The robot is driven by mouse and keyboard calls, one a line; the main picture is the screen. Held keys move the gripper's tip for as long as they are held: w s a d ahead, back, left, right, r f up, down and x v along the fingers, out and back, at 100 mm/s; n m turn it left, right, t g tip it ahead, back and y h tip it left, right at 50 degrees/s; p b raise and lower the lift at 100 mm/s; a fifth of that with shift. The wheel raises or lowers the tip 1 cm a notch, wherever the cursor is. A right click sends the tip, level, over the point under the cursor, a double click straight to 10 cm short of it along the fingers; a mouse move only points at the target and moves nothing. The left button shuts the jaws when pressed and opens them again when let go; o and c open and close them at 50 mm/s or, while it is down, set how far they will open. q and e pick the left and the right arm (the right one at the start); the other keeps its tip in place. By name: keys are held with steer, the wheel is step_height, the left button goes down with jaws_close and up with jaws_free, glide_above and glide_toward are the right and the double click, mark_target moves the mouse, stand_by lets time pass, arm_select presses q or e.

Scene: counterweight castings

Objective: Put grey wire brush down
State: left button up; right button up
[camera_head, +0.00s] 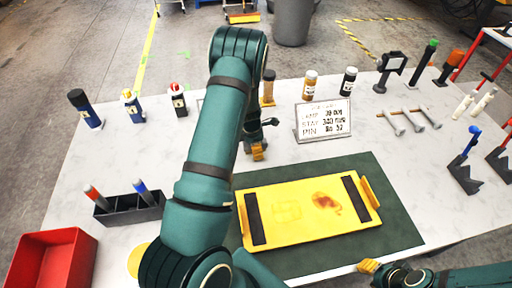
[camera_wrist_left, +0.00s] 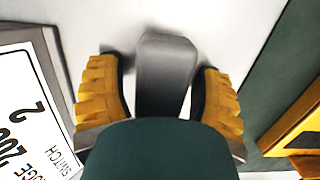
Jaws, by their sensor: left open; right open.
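In the left wrist view a plain dark grey block (camera_wrist_left: 165,75) lies between the two yellow fingers of my left gripper (camera_wrist_left: 160,100). It looks like the grey wire brush, but its bristles and handle cannot be made out. The fingers are open, with a gap on each side of the block, over the white tabletop. In the head view my left gripper (camera_head: 257,151) is mostly hidden behind my left arm, and the brush cannot be clearly made out there. My right gripper (camera_head: 369,266) is open at the table's front edge, with nothing seen in it.
A yellow tray (camera_head: 282,240) lies on a dark green mat (camera_head: 395,228). A printed sign (camera_head: 323,120) stands just right of my left gripper. Bottles line the back. A black holder (camera_head: 130,212) and a red bin (camera_head: 50,262) are at left. Tools with coloured handles stand at right.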

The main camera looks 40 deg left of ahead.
arm_select(q)
steer(key=shift+r, duration=0.4)
step_height(320, 180, up, 14)
steer(key=s+a+p, duration=0.1)
steer(key=shift+s+a+f+p, duration=0.15)
steer(key=shift+s+f+p, duration=0.05)
steer(key=shift+s+p, duration=0.1)
steer(key=shift+s+f, duration=0.1)
